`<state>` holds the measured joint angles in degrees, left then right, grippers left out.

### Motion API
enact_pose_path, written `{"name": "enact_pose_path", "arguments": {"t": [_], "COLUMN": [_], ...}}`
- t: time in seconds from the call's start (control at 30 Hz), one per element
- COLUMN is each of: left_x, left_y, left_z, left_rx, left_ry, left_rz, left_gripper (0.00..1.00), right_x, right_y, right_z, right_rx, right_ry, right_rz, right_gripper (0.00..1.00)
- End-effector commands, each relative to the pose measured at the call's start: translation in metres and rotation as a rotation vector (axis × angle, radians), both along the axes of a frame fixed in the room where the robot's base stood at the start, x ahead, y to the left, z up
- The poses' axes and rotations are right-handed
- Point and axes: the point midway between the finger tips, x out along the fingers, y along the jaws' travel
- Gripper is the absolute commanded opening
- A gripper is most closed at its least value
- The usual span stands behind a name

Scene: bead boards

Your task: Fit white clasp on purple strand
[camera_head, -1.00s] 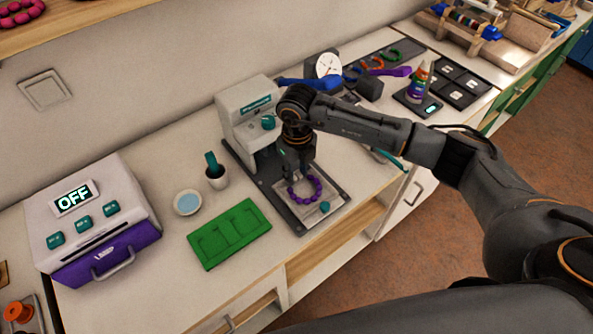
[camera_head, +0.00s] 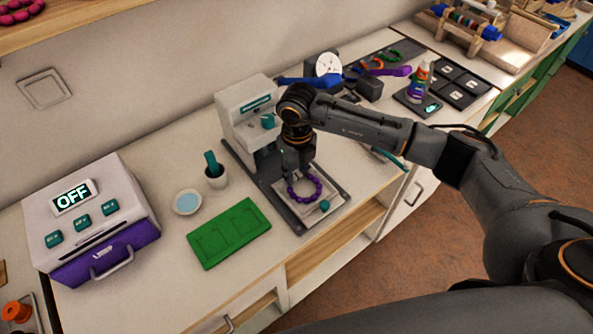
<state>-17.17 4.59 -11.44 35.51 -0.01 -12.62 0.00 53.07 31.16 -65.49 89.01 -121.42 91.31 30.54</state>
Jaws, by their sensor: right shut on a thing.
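The purple strand (camera_head: 318,193) lies as an open ring of beads on the pale plate of the grey and white press (camera_head: 243,118). My right gripper (camera_head: 297,172) points down at the back left of the ring, under the press's head side. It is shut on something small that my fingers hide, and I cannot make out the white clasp. Whether the fingertips touch the strand is too small to tell. My left gripper is not in view.
A green tray (camera_head: 229,234), a small white dish (camera_head: 187,202) and a cup with a teal tool (camera_head: 215,178) stand left of the press. A white and purple machine reading OFF (camera_head: 92,220) is at the far left. Finished rings and a glue bottle (camera_head: 420,82) are at the back right.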

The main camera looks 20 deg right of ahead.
Motion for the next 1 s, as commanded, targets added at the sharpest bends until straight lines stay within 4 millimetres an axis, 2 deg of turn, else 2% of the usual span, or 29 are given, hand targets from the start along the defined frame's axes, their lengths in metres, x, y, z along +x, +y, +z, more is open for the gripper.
{"name": "enact_pose_path", "arguments": {"t": [0.03,0.1,0.13,0.27,0.8,0.9,0.93,1.0], "left_x": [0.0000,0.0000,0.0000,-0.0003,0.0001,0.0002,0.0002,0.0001], "left_y": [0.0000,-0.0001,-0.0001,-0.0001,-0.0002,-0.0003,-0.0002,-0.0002], "left_z": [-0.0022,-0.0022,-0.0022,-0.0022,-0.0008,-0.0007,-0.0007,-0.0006], "left_rx": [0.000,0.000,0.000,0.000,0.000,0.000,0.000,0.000], "left_ry": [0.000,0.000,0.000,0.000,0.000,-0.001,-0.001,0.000], "left_rz": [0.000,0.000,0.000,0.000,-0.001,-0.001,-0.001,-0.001], "left_gripper": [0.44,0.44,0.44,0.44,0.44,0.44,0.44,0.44], "right_x": [-0.0085,-0.0084,-0.0084,-0.0086,-0.0071,-0.0069,-0.0068,-0.0065], "right_y": [-0.0038,-0.0038,-0.0038,-0.0041,-0.0027,-0.0025,-0.0023,-0.0022], "right_z": [-0.0150,-0.0151,-0.0151,-0.0151,-0.0110,-0.0105,-0.0103,-0.0099], "right_rx": [-0.015,-0.015,-0.015,-0.016,-0.012,-0.011,-0.011,-0.011], "right_ry": [0.027,0.027,0.027,0.026,0.021,0.019,0.019,0.018], "right_rz": [-0.001,-0.001,-0.001,-0.001,0.001,0.002,0.002,0.002], "right_gripper": [0.16,0.16,0.34,0.59,0.59,0.82,0.86,0.86]}}
